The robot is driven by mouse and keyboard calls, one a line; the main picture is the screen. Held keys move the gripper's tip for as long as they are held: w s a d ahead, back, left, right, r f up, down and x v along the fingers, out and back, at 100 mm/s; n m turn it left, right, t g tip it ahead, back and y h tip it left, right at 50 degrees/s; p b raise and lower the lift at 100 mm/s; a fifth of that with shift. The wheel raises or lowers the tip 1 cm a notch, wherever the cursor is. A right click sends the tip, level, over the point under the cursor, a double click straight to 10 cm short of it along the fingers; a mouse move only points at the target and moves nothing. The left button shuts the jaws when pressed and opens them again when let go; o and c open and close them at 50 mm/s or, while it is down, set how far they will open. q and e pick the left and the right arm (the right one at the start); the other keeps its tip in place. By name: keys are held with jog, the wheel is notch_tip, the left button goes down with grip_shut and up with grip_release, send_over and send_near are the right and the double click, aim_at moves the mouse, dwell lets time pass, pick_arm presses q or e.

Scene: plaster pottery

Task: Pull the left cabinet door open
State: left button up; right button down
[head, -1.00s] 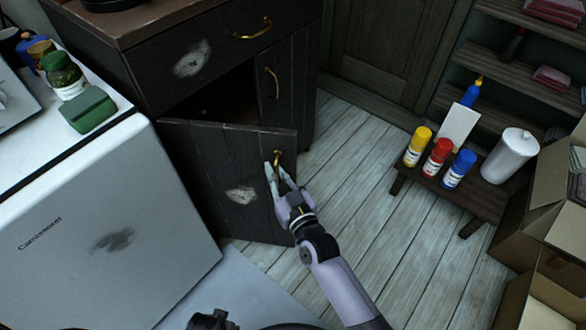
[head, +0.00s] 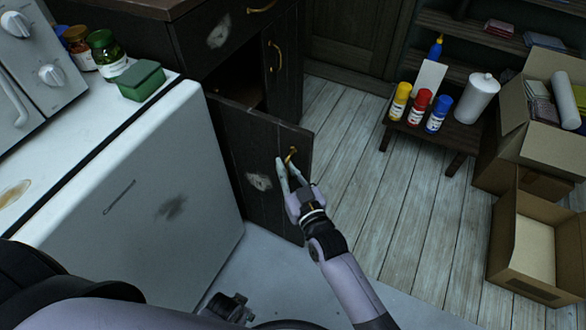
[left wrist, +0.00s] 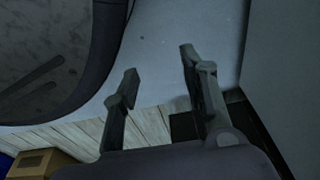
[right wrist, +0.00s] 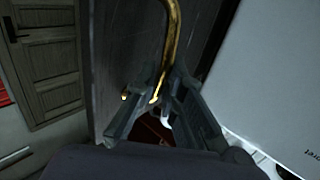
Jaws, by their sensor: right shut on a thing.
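The left cabinet door (head: 262,190) is dark wood with a pale worn patch and stands swung out from the cabinet (head: 215,65), with a dark opening behind it. Its brass handle (head: 291,155) is near the door's upper right edge. My right gripper (head: 285,172) is shut on this handle; in the right wrist view the curved brass handle (right wrist: 171,40) runs down between the fingers. The right cabinet door (head: 284,70) is closed. My left gripper (left wrist: 158,62) is open and empty above the floor in the left wrist view.
A white appliance (head: 140,190) with jars and a green box (head: 142,80) on top stands left of the door. A low bench (head: 440,135) with bottles and cardboard boxes (head: 535,240) are at the right. Plank floor between is clear.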

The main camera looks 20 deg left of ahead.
jog(key=shift+s, duration=0.15)
jog(key=c, duration=1.7)
grip_release()
jog(key=shift+a, duration=0.1)
pick_arm(q)
jog(key=shift+w, duration=0.1)
pick_arm(e)
jog(key=v, duration=1.2)
jog(key=shift+s+a, duration=0.1)
